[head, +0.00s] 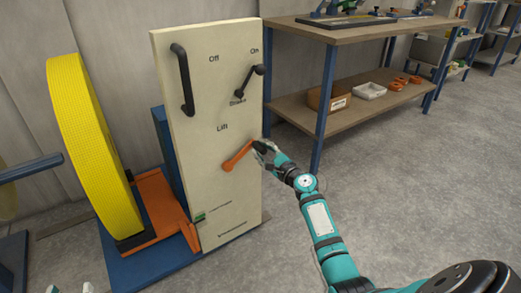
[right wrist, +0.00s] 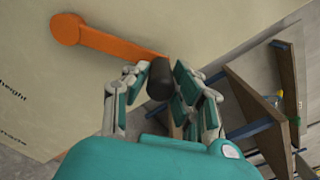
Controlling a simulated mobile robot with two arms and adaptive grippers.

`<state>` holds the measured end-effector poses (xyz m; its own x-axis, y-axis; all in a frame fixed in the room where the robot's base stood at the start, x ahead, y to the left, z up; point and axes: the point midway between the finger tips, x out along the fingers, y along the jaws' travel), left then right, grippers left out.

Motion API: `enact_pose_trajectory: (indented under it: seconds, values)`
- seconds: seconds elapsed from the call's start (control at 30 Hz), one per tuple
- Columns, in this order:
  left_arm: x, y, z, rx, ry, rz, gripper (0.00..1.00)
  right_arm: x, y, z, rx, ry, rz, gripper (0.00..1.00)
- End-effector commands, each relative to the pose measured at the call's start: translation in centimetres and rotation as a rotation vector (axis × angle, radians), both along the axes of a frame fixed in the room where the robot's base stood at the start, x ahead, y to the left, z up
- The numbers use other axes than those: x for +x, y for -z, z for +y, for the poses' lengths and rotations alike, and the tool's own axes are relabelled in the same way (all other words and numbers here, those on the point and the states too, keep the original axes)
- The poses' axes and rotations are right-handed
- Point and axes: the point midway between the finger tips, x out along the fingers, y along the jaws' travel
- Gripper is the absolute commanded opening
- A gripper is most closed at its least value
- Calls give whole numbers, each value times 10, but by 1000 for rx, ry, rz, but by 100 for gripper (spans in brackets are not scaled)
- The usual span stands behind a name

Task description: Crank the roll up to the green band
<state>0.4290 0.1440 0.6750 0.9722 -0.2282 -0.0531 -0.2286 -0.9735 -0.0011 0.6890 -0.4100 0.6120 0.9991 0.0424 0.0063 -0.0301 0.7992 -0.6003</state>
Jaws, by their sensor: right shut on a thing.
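The yellow roll (head: 92,150) stands upright on an orange cradle (head: 160,208) at the left of the cream machine panel (head: 215,100). The orange lift crank (head: 237,158) is on the panel under the word "Lift", its arm pointing up and right from its hub. My right gripper (head: 264,151) is shut on the crank's black knob (right wrist: 160,79), which shows between the fingers in the right wrist view. A small green band (head: 199,217) with an orange mark below it is at the panel's lower left edge. My left gripper (head: 70,290) barely shows at the bottom left edge.
A black handle (head: 182,80) and a black brake lever (head: 249,84) are higher on the panel. A workbench (head: 350,35) with a lower shelf stands behind at the right. A blue bar (head: 30,168) juts in from the left. Floor at right is clear.

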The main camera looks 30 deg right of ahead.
Motion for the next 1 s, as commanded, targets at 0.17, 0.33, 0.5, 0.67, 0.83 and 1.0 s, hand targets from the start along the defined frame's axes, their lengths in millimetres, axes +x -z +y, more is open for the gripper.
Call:
enact_pose_trajectory:
  seconds: [0.17,0.33,0.5,0.67,0.83,1.0]
  values:
    - [1,-3,-1,-6,1,-22,40,-4,13,-10,13,20,18,0]
    - [1,-5,-1,-8,2,-31,40,-4,14,-10,22,19,19,0]
    - [1,-5,-1,-9,2,-35,40,-4,14,-10,25,19,19,0]
    - [1,-6,-1,-10,3,-37,40,-4,14,-10,26,19,19,0]
    - [1,-6,-1,-10,3,-37,40,-4,14,-10,25,19,19,0]
    - [1,-6,-1,-10,2,-38,40,-3,13,-9,27,16,16,40]
